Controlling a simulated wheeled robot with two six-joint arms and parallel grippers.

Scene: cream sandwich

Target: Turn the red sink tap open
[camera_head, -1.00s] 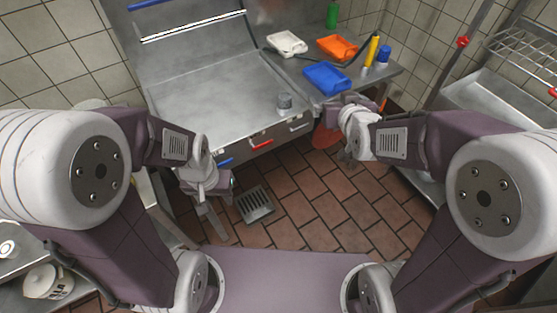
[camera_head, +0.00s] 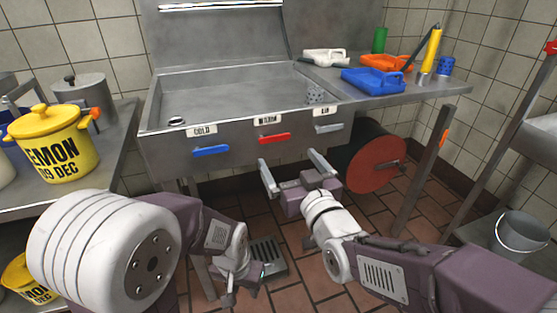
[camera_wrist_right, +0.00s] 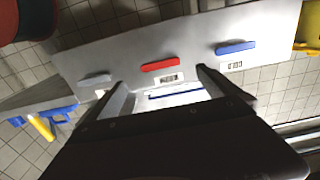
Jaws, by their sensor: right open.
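The red tap (camera_head: 274,138) is a flat lever on the front panel of the steel sink (camera_head: 225,95), between the blue tap (camera_head: 211,151) and the grey tap (camera_head: 328,127). It lies nearly level under a label. In the right wrist view the red tap (camera_wrist_right: 161,65) shows beyond and between my fingers. My right gripper (camera_head: 293,170) is open and empty, below and in front of the panel, its fingers pointing at it. It also shows in the right wrist view (camera_wrist_right: 160,90). My left gripper (camera_head: 243,292) is low over the floor at the left; its fingers are small and partly unclear.
A red disc (camera_head: 377,163) hangs under the counter, right of my right gripper. Blue (camera_head: 373,81) and orange (camera_head: 387,62) trays lie on the right counter. A yellow pot (camera_head: 52,145) stands on the left table. A bucket (camera_head: 519,236) stands at the far right.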

